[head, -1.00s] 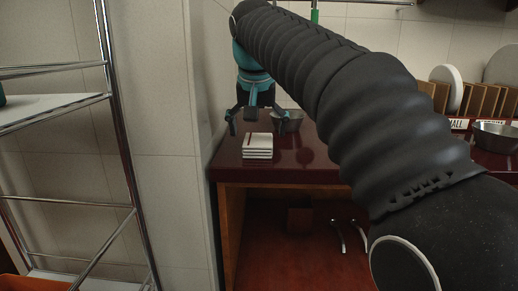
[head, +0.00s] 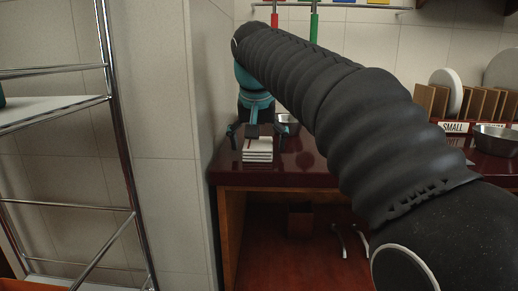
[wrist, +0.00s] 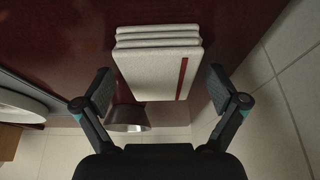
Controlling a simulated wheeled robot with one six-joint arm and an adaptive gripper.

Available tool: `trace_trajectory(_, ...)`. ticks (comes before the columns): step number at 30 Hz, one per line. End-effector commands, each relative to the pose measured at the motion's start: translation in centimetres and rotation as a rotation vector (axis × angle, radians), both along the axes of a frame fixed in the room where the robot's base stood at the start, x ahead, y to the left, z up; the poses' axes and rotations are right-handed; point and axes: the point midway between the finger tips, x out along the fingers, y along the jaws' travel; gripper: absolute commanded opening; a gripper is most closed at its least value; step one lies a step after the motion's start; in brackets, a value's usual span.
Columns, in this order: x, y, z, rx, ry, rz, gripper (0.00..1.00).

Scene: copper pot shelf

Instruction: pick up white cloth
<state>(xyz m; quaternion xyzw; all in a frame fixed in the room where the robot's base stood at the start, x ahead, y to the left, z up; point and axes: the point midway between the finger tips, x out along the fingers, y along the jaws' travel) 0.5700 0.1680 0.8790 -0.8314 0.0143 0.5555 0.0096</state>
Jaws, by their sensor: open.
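The white cloth (head: 258,155) is a folded stack with a dark red stripe, lying on the dark red counter (head: 300,172) near its left end. In the wrist view the cloth (wrist: 160,62) sits between and a little beyond my fingertips. My gripper (head: 255,131) is open and empty, just above and behind the cloth in the head view. In the wrist view my gripper (wrist: 156,90) has one finger on each side of the cloth, with gaps visible. Part of the cloth's top is hidden by my gripper in the head view.
A metal bowl (head: 287,124) stands behind the cloth; it also shows in the wrist view (wrist: 128,117). A tiled wall (head: 170,190) rises close to the left. A metal rack (head: 118,130) stands farther left. A plate rack (head: 470,102) and another bowl (head: 496,138) are at right.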

Motion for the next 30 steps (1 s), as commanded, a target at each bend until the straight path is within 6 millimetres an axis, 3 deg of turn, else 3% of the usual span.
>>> trace_trajectory(7,0.0,0.0,0.0,0.000,0.000,0.000,0.96)
trace_trajectory(15,0.0,0.0,0.0,0.000,0.000,0.000,0.32)
trace_trajectory(25,0.0,0.0,0.0,0.000,0.001,0.000,0.32)
trace_trajectory(30,0.0,0.0,1.0,0.000,-0.001,0.000,0.32)
